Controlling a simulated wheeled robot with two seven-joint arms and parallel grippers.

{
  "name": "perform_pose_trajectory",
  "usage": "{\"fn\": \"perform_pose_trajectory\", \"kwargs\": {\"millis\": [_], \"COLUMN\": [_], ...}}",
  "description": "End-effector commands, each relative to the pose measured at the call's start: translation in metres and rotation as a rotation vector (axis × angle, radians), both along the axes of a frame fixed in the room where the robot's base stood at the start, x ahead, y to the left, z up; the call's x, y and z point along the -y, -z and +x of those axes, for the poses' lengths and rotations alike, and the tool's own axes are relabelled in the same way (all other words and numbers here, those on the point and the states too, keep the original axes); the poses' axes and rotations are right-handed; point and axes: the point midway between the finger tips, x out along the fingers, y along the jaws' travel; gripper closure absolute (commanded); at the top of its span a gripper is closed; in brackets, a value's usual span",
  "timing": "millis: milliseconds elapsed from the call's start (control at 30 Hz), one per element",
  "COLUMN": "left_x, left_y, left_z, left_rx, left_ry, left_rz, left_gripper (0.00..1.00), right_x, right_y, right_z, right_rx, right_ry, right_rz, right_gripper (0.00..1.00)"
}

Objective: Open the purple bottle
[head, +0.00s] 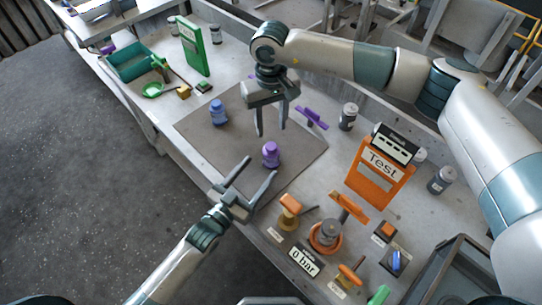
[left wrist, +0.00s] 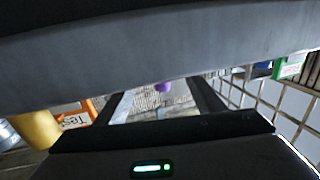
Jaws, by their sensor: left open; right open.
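The purple bottle (head: 271,155) stands upright on a grey mat (head: 215,148) on the workbench, with its cap on top. My left gripper (head: 256,170) is open and empty, just to the lower left of the bottle, with its fingers apart from it. My right gripper (head: 270,132) is open and empty, above and behind the bottle, with its fingers pointing down. In the left wrist view, part of the purple bottle (left wrist: 163,86) shows small beyond the fingers of my left gripper (left wrist: 165,97); a large grey shape hides much of that view.
A blue bottle (head: 219,113) and a purple tool (head: 311,118) are on or by the mat. An orange Test panel (head: 380,172), an orange valve (head: 326,236) and a 0 bar display (head: 304,261) stand at right. A green bin (head: 131,62) is at far left.

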Motion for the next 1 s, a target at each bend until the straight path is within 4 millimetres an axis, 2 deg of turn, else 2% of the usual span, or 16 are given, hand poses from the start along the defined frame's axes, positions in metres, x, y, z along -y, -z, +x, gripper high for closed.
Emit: {"fn": "perform_pose_trajectory", "kwargs": {"millis": [100, 300, 767, 867, 1000], "left_x": [0.01, 0.022, 0.027, 0.027, 0.027], "left_y": [-0.001, 0.0, 0.0, 0.0, 0.0], "left_z": [0.016, 0.034, 0.041, 0.041, 0.041], "left_rx": [0.002, 0.001, 0.0, 0.0, 0.0], "left_ry": [0.0, 0.0, 0.0, 0.0, 0.0], "left_rz": [-0.001, -0.001, 0.0, 0.0, 0.0], "left_gripper": [0.37, 0.37, 0.37, 0.56, 0.9], "right_x": [0.0, 0.0, 0.0, 0.0, 0.0], "right_y": [0.0, 0.0, 0.0, 0.0, 0.0], "right_z": [0.0, 0.0, 0.0, 0.0, 0.0], "right_rx": [0.0, 0.0, 0.0, 0.0, 0.0], "right_ry": [0.0, 0.0, 0.0, 0.0, 0.0], "right_rz": [0.0, 0.0, 0.0, 0.0, 0.0], "right_gripper": [0.59, 0.59, 0.59, 0.59, 0.59]}}
